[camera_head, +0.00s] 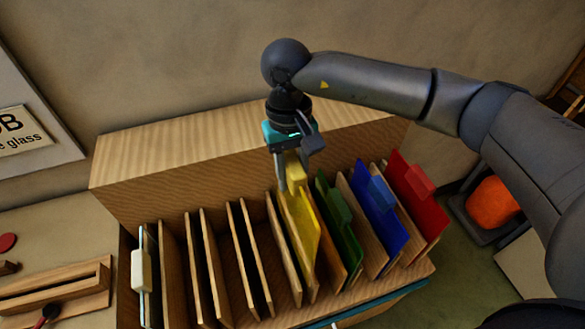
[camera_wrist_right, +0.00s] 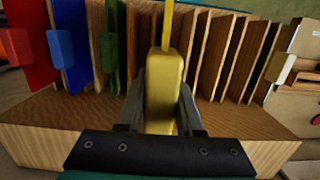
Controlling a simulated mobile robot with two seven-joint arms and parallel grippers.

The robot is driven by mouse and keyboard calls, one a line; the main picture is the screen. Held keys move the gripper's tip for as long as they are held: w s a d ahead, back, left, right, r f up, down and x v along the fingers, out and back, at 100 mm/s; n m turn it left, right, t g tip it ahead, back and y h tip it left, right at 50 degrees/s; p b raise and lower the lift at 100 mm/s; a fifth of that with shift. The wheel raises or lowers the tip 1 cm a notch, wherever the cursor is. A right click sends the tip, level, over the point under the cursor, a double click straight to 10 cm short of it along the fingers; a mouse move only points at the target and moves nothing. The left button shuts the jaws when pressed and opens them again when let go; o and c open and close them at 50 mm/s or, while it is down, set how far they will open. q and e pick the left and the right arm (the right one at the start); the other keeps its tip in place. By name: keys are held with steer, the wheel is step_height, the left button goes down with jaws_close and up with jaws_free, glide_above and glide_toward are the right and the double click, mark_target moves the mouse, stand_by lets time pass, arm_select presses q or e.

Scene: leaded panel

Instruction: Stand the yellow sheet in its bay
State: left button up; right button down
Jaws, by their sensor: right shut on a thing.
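The yellow sheet (camera_head: 303,228) stands upright between wooden dividers in the rack, in the bay just left of the green sheet (camera_head: 341,225). My right gripper (camera_head: 290,180) is above it, shut on the yellow block handle at its top edge. In the right wrist view the yellow handle (camera_wrist_right: 164,90) sits between the two fingers of my right gripper (camera_wrist_right: 160,105), and the thin yellow sheet runs away from it. The sheet's lower edge is hidden by the dividers, so I cannot tell whether it touches the rack floor. My left gripper is not in view.
The wooden rack (camera_head: 140,190) also holds a blue sheet (camera_head: 374,212), a red sheet (camera_head: 415,200) and a pale-handled sheet (camera_head: 141,270) at the far left. Several bays between are empty. A grooved wooden block (camera_head: 60,285) lies on the left table. An orange object (camera_head: 493,203) is at the right.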

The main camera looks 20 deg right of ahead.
steer(key=b, duration=0.2)
glide_toward(293, 227)
steer(key=shift+w+f+b, duration=0.1)
steer(key=shift+f+b, duration=2.25)
steer(key=shift+f, duration=1.2)
step_height(293, 227, down, 5)
steer(key=b, duration=0.5)
steer(key=shift+d+r, duration=0.1)
steer(key=shift+r, duration=0.05)
steer(key=c, duration=0.9)
jaws_free()
steer(key=o, duration=0.4)
